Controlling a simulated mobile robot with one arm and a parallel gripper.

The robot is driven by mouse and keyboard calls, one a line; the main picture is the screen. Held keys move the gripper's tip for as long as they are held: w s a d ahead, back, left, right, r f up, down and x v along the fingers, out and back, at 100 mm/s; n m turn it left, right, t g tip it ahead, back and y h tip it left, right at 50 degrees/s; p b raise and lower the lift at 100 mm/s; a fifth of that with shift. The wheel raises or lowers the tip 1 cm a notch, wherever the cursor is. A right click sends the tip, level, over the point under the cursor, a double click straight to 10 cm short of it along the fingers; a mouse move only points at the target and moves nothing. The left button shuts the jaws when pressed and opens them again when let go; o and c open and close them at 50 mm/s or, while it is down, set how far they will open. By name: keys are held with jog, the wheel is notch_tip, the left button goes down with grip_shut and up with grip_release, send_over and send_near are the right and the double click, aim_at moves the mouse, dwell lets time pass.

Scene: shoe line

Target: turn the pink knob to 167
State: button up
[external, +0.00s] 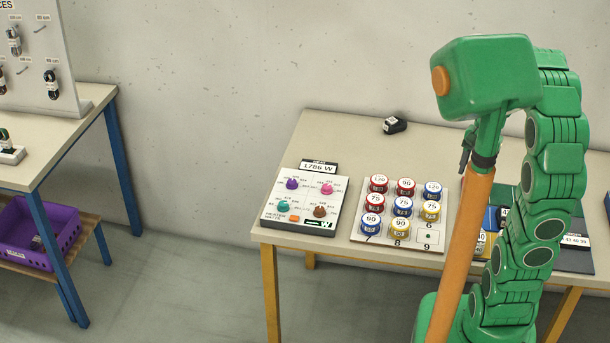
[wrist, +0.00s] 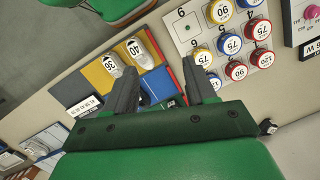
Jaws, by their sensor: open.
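The pink knob (external: 327,188) is at the upper right of a white control panel (external: 273,213) on the table, with printed marks around it too small to read. A purple, a teal and a brown knob share the panel. Its display (external: 318,167) reads 1786 W. In the wrist view the pink knob (wrist: 312,13) shows at the top right edge, partly cut off. My gripper (wrist: 162,72) is open and empty, above the table to the right of the panel, well apart from the knob. In the external view my gripper (external: 466,155) is partly hidden by my arm.
A white board (external: 405,238) with several red, blue and yellow numbered tins stands right of the panel. A coloured tray with white shoes (wrist: 140,52) lies beyond it. A small black object (external: 395,125) is at the back. The table left of that object is clear.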

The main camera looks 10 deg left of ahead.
jog(key=w+a+f+m+y, duration=0.1)
jog(key=w+a+f+m, duration=0.1)
jog(key=w+a, duration=0.5)
jog(key=w+a+f+m, duration=0.15)
jog(key=w+a, duration=0.25)
jog(key=a, duration=0.5)
jog(key=m+g+y, duration=0.1)
jog(key=m, duration=0.3)
send_near(327, 186)
jog(key=shift+n, duration=0.35)
jog(key=shift+x, duration=3.8)
jog(key=shift+w, duration=0.15)
grip_shut()
